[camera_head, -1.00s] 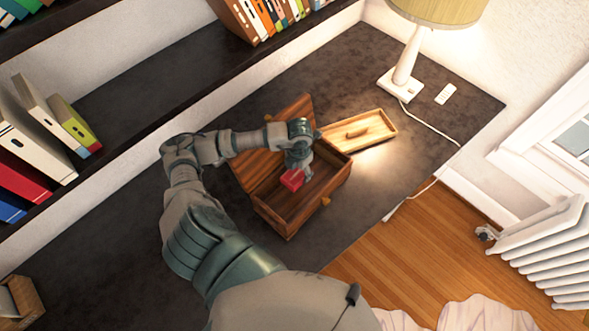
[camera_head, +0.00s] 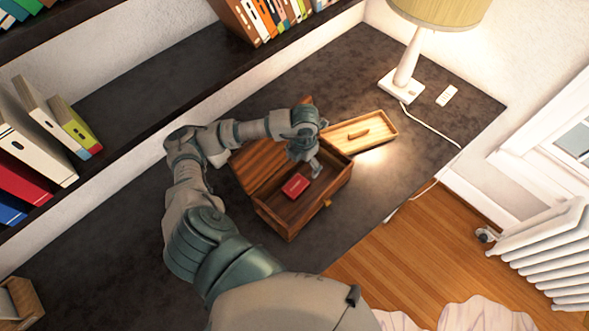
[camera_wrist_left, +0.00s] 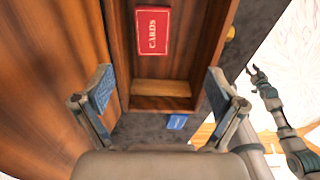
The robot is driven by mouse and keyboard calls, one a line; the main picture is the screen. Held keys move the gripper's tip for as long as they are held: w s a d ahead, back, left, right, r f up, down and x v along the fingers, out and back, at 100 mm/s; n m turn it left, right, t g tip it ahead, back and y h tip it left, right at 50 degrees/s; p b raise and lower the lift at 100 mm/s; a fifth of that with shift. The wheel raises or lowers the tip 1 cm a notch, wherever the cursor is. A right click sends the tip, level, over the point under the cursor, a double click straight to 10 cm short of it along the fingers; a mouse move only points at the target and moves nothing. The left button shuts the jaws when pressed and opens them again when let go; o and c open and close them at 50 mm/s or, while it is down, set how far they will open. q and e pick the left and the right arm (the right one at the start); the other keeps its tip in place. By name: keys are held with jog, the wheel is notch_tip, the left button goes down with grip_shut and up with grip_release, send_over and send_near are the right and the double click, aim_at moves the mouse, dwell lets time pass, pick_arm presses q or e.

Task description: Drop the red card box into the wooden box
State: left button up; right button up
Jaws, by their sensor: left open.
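The red card box (camera_head: 295,186) lies flat inside the open wooden box (camera_head: 288,222), on its floor. In the left wrist view the card box (camera_wrist_left: 152,30) shows the word CARDS, between the walls of the wooden box (camera_wrist_left: 160,103). My left gripper (camera_head: 315,169) is above the box's far right part, apart from the card box. Its two fingers (camera_wrist_left: 160,83) are spread wide with nothing between them. My right gripper (camera_wrist_left: 257,74) shows small at the right of the left wrist view, away from the box; its jaws are too small to judge.
The box's hinged lid (camera_head: 262,163) stands open on the left. A shallow wooden tray (camera_head: 360,133) lies behind the box. A lamp (camera_head: 405,75) stands on the dark desk (camera_head: 410,155) at the back right. A small blue item (camera_wrist_left: 178,122) lies just outside the box.

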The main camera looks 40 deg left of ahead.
pick_arm(q)
jog(key=d+r, duration=0.3)
jog(key=r, duration=0.3)
